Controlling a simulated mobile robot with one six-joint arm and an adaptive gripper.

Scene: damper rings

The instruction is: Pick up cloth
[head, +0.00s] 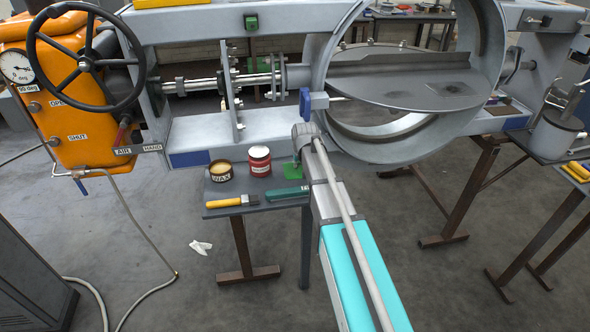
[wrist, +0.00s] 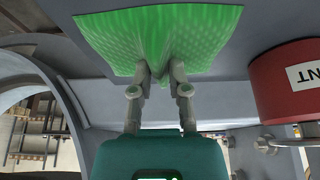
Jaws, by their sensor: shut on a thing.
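The green cloth (wrist: 205,40) fills the top of the wrist view and spreads over a grey surface. My gripper (wrist: 160,78) is shut on the cloth's near edge, with a fold gathered between the two fingertips. In the head view the cloth (head: 291,174) is a small green patch on the small grey bench, partly hidden by my arm. My gripper is mostly hidden there, and I cannot tell whether the cloth is lifted clear.
A red tin (head: 259,161), a wax tin (head: 221,171), a yellow-handled brush (head: 233,202) and a dark green item (head: 287,194) are on the bench. The large grey damper ring (head: 330,100) stands behind. A white scrap (head: 201,247) lies on the floor.

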